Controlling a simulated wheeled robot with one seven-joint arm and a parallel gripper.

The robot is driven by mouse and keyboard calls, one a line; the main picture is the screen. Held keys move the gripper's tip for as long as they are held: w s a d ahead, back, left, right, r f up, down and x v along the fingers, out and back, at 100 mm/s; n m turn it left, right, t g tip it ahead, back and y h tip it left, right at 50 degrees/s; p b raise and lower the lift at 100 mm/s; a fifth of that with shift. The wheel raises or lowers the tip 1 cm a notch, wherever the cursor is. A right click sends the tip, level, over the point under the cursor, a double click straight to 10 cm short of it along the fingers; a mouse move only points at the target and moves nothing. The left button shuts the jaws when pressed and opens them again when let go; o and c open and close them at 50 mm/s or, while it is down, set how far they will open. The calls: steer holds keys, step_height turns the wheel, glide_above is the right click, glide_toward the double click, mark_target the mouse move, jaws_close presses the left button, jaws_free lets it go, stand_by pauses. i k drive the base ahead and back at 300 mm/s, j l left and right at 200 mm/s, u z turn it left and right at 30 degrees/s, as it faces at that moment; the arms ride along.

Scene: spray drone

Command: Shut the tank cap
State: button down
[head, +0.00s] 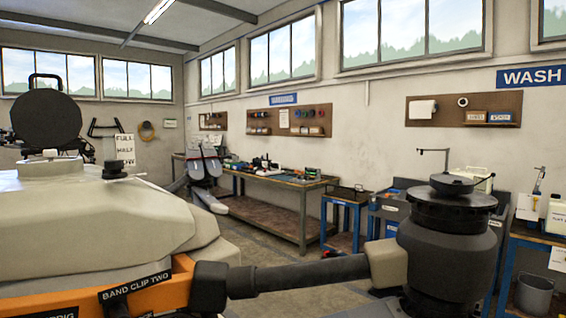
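A pale beige tank (90,220) of the spray drone fills the lower left of the head view. A raised round neck (52,168) is on its top. A large dark round cap (46,120) with a loop handle stands upright behind the neck, tilted open. Its hinge is not clear. A small black knob (115,168) sits on the tank to the right of the neck. My gripper is not in view.
An orange frame (180,285) and a dark drone arm (300,275) run right from the tank to a dark motor (447,240) with a hub on top. A long workbench (300,184) stands along the back wall. Floor shows between the drone and the bench.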

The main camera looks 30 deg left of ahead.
mark_target(44, 119)
steer(key=i+l+z, duration=0.15)
steer(key=i+z, duration=0.2)
steer(key=i+l+z, duration=0.1)
steer(key=i+z, duration=0.2)
steer(key=i+j+z, duration=0.15)
steer(key=i, duration=1)
steer(key=i+u, duration=0.3)
steer(key=i, duration=0.2)
steer(key=i+l+u, duration=0.1)
steer(key=i+u, duration=0.2)
steer(key=i, duration=0.15)
steer(key=i+l+u, duration=0.3)
steer(key=i, duration=0.15)
steer(key=i+l+u, duration=0.35)
steer(key=i+j+u, duration=0.3)
steer(key=u, duration=0.2)
steer(key=i+j+u, duration=0.15)
steer(key=i+u, duration=0.7)
steer(key=u, duration=0.15)
steer(key=i+l+u, duration=0.2)
steer(key=i+u, duration=0.6)
steer(key=u, duration=0.15)
steer(key=i+u, duration=0.45)
steer(key=i+l+u, duration=0.25)
steer(key=u, duration=0.25)
